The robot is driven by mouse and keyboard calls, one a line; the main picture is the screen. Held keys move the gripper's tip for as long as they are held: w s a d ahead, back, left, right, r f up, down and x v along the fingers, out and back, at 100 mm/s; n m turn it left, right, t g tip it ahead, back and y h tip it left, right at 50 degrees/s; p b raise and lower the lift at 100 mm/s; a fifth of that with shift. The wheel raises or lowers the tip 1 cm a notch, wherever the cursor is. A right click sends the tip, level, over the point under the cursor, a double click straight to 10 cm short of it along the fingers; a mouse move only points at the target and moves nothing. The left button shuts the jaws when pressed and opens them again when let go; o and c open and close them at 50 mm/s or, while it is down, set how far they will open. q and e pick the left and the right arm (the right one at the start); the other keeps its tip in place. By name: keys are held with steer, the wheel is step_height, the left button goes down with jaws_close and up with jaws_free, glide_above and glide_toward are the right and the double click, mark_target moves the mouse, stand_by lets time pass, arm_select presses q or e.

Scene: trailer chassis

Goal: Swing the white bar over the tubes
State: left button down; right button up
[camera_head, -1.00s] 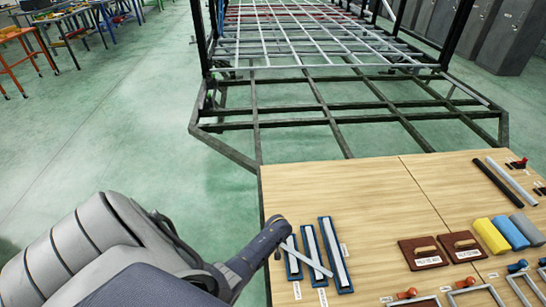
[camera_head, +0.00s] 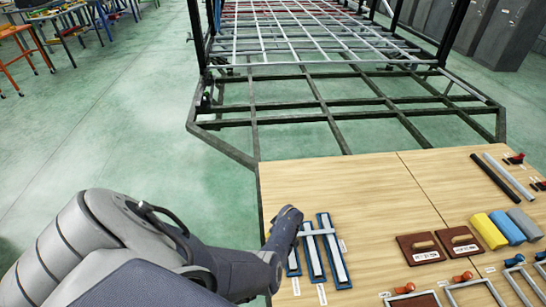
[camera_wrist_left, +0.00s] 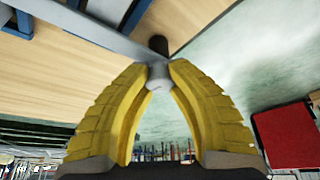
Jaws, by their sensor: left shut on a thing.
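The white bar (camera_head: 318,232) lies level across the upper part of the blue trays in the head view. Three narrow blue trays, including the right one (camera_head: 341,272) and the middle one (camera_head: 313,262), each hold a long pale tube (camera_head: 333,256). My left gripper (camera_head: 292,222) is at the bar's left end, beside the left tray. In the left wrist view, its yellow fingers (camera_wrist_left: 156,72) are shut on a small grey end piece, and the bar (camera_wrist_left: 95,32) runs off to the upper left. Whether the bar touches the tubes cannot be told. My right gripper is not in view.
The wooden table (camera_head: 330,185) is clear behind the trays. Brown blocks with handles (camera_head: 419,248), yellow (camera_head: 488,230) and blue (camera_head: 507,227) rolls and metal frames (camera_head: 474,292) lie to the right. The dark chassis frame (camera_head: 330,115) stands beyond the table.

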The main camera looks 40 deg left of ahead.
arm_select(q)
steer(key=shift+w+a+r, duration=0.2)
steer(key=shift+a+r, duration=0.1)
steer(key=shift+a, duration=0.2)
steer(key=c, duration=1.4)
jaws_free()
steer(key=shift+s+f, duration=0.1)
steer(key=o, duration=0.3)
steer(key=shift+s+d+f, duration=0.1)
steer(key=shift+d+f, duration=0.05)
steer(key=shift+d, duration=0.2)
steer(key=shift+v, duration=3.75)
